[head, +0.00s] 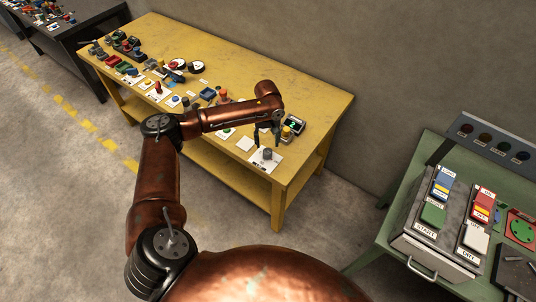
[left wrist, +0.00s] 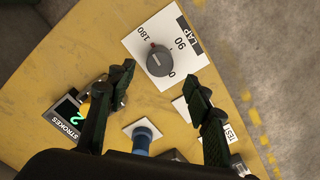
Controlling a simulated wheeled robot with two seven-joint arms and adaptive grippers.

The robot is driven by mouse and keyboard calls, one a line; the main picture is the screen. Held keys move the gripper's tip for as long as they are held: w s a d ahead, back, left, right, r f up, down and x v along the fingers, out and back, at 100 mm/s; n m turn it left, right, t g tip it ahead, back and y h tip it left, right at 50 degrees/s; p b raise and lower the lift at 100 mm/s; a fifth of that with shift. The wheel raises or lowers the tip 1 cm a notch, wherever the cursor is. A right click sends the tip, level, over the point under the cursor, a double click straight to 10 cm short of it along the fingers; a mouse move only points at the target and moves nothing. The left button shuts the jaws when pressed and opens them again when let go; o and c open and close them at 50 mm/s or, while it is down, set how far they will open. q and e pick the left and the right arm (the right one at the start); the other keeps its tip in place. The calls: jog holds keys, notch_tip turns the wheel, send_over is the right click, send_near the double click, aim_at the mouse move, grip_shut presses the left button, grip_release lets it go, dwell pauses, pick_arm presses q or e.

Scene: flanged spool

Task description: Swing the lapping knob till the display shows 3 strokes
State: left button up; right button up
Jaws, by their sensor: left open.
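The lapping knob (left wrist: 159,60) is a dark grey dial on a white plate (left wrist: 187,75) marked LAP, 0, 90 and 180. Its small red mark lies on the side towards 180. In the head view the knob (head: 267,154) is near the yellow table's right front corner. The STROKES display (left wrist: 68,112) shows a green 2; it also appears in the head view (head: 293,125). My left gripper (head: 267,138) is open above the plate. In the left wrist view its fingers (left wrist: 160,80) are spread apart, with the knob ahead between them and nothing held. My right gripper is not visible.
A blue button (left wrist: 143,136) on a white plate and a TEST plate (left wrist: 232,132) lie close to the fingers. Several other controls stand along the yellow table (head: 318,108). A green bench (head: 378,240) with a button box (head: 440,258) is at right.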

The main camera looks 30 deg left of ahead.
aim_at(267, 151)
pick_arm(q)
notch_tip(267, 151, down, 7)
jog(key=shift+f+b, duration=0.15)
jog(key=shift+b, duration=0.25)
jog(key=shift+c, duration=0.7)
